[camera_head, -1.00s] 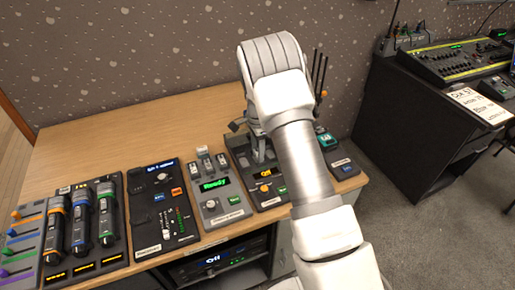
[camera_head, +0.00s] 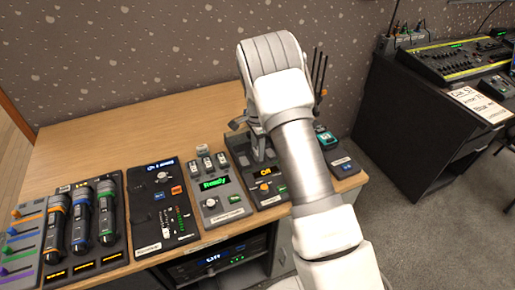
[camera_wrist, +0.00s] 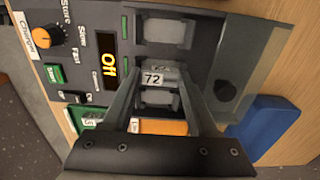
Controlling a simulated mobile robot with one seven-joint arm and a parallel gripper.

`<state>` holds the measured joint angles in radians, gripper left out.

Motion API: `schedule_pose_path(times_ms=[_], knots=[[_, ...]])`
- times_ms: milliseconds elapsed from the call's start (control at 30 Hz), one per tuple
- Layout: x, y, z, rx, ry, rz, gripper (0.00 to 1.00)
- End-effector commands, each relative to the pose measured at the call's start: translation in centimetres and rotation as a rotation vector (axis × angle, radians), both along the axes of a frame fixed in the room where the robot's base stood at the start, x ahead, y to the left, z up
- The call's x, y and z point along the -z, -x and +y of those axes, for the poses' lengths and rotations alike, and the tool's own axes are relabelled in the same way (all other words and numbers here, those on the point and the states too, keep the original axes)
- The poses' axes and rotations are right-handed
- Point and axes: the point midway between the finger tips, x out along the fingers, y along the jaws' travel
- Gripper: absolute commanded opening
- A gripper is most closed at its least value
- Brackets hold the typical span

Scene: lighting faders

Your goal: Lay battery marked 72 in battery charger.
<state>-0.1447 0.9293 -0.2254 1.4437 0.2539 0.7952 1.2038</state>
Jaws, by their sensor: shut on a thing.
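The battery marked 72 (camera_wrist: 153,78) is a small grey block between the fingertips of my gripper (camera_wrist: 158,82), in the middle of the wrist view. My gripper is shut on it. The battery charger (camera_wrist: 110,25) is the dark panel below, with an orange "Off" display (camera_wrist: 110,70) and dark bays. One bay (camera_wrist: 168,32) lies above the battery in the picture, another (camera_wrist: 158,98) shows between the fingers. I cannot tell whether the battery touches the charger. In the head view my gripper (camera_head: 259,152) is over the charger (camera_head: 270,197), and the battery is hidden.
A "Ready" unit (camera_head: 217,202) with several small blocks stands left of the charger. A unit with a teal item (camera_head: 327,139) is close on its right. A fader panel (camera_head: 160,205) and a microphone rack (camera_head: 85,235) are further left. The table's back left is clear.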

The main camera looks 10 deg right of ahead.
Motion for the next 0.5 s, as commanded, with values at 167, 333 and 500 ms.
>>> schedule_pose_path(times_ms=[167, 333, 500], knots=[[0.8, 0.2, 0.0, 0.000, 0.000, 0.004, 0.05], [1.2, 0.2, 0.0, 0.000, 0.000, 0.006, 0.05], [1.5, 0.3, 0.1, 0.000, -0.001, 0.006, 0.05]])
